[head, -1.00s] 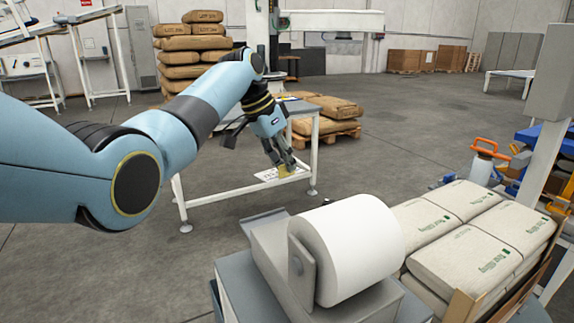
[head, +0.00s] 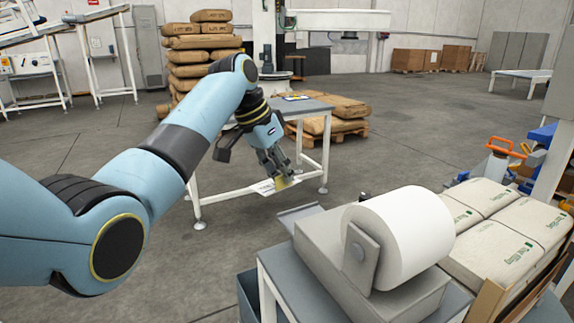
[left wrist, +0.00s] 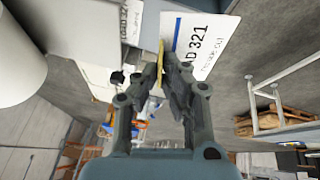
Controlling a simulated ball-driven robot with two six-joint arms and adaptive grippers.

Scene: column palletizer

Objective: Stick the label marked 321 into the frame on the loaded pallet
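My left gripper (head: 278,172) is shut on a white label (head: 264,187) by a yellow piece at its edge, and holds it in the air beyond the roll machine. In the left wrist view the label (left wrist: 200,45) reads 321, and the gripper fingers (left wrist: 163,72) close on the yellow piece (left wrist: 160,62). A tall stack of brown sacks (head: 203,57) stands at the back left, and a lower sack load (head: 335,107) lies on a pallet behind the small table. I cannot make out a label frame on any load. My right gripper is not in view.
A machine with a large white roll (head: 408,240) stands in front at the right, beside pale bags (head: 515,240). A small grey table (head: 308,106) with white legs is behind my left gripper. Open floor (head: 420,130) lies at the back right.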

